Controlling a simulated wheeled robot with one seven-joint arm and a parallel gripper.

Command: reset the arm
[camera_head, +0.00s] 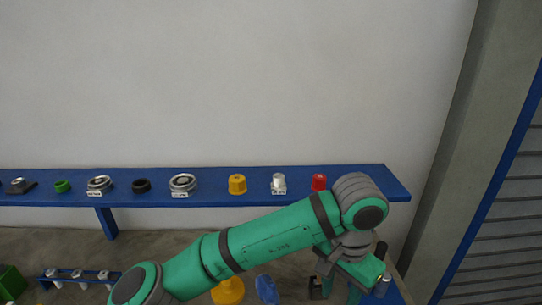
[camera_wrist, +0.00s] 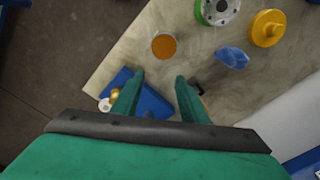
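My arm (camera_head: 260,245) is green with dark joint bands and reaches across the lower middle of the head view, in front of the blue shelf. My gripper (camera_wrist: 159,77) shows in the wrist view with its two green fingers spread apart. Nothing is held between them. It hangs above the worktable (camera_wrist: 125,52), over the edge of a blue plate (camera_wrist: 150,101) with a small brass and white part at its left side. In the head view the gripper is only partly visible at the lower right.
A blue shelf (camera_head: 350,192) along the wall carries several rings and caps, including a yellow cap (camera_head: 237,183) and a red cap (camera_head: 319,181). On the worktable lie an orange disc (camera_wrist: 163,46), a blue part (camera_wrist: 232,58), a yellow flanged part (camera_wrist: 267,28) and a green-rimmed flange (camera_wrist: 218,10).

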